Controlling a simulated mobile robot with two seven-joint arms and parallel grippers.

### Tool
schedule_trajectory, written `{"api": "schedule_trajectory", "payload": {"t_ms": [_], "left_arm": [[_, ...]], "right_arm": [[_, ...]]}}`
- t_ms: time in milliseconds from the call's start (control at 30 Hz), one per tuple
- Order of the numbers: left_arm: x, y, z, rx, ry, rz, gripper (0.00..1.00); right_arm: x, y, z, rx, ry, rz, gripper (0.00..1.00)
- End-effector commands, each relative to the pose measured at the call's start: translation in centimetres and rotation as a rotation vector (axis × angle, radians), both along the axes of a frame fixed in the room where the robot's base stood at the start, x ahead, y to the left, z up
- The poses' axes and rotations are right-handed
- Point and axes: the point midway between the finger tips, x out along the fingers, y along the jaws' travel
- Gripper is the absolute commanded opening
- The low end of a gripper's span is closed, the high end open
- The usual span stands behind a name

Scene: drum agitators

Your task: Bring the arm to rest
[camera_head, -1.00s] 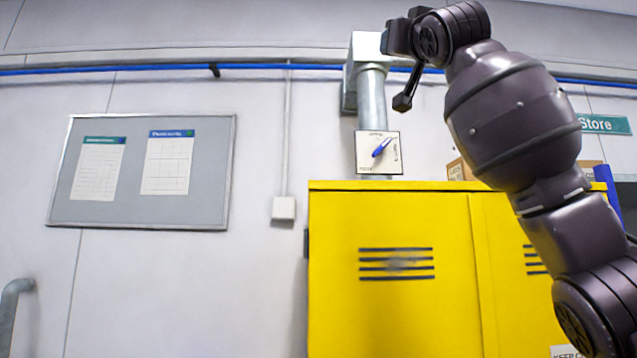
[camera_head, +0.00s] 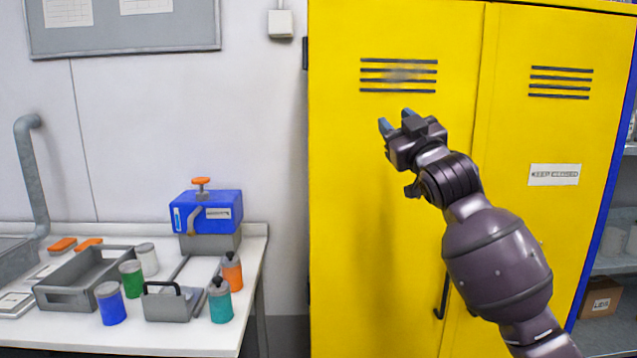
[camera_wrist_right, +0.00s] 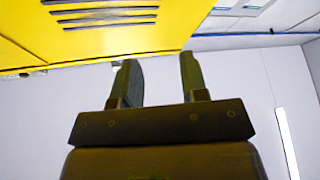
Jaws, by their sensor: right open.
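My right gripper (camera_head: 396,124) is raised in front of the yellow cabinet's left door in the head view. Its two fingers are apart with nothing between them. In the right wrist view the same gripper (camera_wrist_right: 158,75) shows two spread fingers with only pale wall and the cabinet's edge behind them. My right arm reaches up from the lower right. My left gripper is not in view.
The yellow cabinet (camera_head: 400,220) stands close behind my right arm. A white bench (camera_head: 75,335) at left holds a blue machine (camera_head: 208,212), a grey tray (camera_head: 60,293) and several coloured containers. Blue-framed shelves (camera_head: 612,215) stand at right.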

Motion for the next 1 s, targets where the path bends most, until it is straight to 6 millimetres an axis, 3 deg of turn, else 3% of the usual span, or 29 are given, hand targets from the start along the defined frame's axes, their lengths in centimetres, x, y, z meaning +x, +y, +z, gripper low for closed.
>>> {"api": "schedule_trajectory", "payload": {"t_ms": [33, 100, 467, 767, 1000], "left_arm": [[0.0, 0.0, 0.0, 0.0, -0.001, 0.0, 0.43], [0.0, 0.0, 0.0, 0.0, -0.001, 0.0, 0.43], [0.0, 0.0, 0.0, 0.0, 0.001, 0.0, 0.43], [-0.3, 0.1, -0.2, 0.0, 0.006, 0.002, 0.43], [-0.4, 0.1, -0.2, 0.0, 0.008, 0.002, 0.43]], "right_arm": [[-0.1, -0.4, -3.1, -0.002, 0.025, -0.004, 0.4], [-0.5, -1.0, -6.6, -0.003, 0.053, -0.01, 0.4], [-5.0, -4.2, -24.0, 0.015, 0.23, -0.052, 0.4], [-11.9, -7.0, -37.3, 0.063, 0.43, -0.107, 0.4], [-19.3, -9.3, -47.2, 0.104, 0.624, -0.171, 0.4]]}}
